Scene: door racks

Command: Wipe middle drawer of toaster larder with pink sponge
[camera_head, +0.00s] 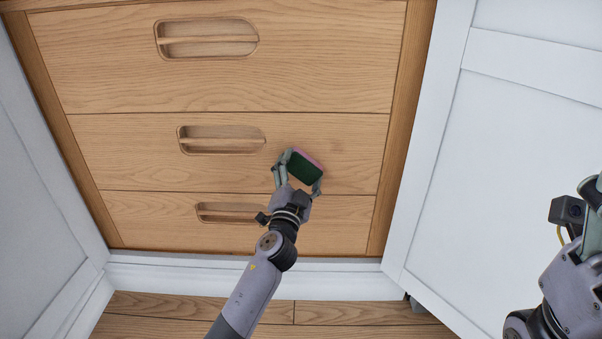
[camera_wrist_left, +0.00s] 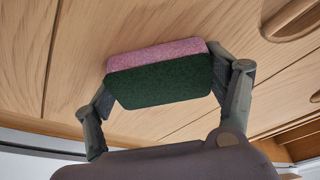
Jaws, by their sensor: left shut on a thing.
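The pink sponge (camera_head: 304,167) has a dark green side facing me and a pink side toward the drawers. My left gripper (camera_head: 298,172) is shut on it, with a finger at each end. In the left wrist view the sponge (camera_wrist_left: 158,74) sits between the fingertips, its pink side close to the wood; whether it touches cannot be told. The middle drawer (camera_head: 110,145) is closed, and the sponge is in front of its right half, right of its handle recess (camera_head: 222,139). My right gripper is only partly seen at the right edge (camera_head: 592,200); its fingertips are cut off.
The top drawer (camera_head: 330,60) and bottom drawer (camera_head: 340,220) are closed. White open doors stand at the left (camera_head: 40,200) and right (camera_head: 500,170). My right arm is in front of the right door. A strip of wooden floor shows below.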

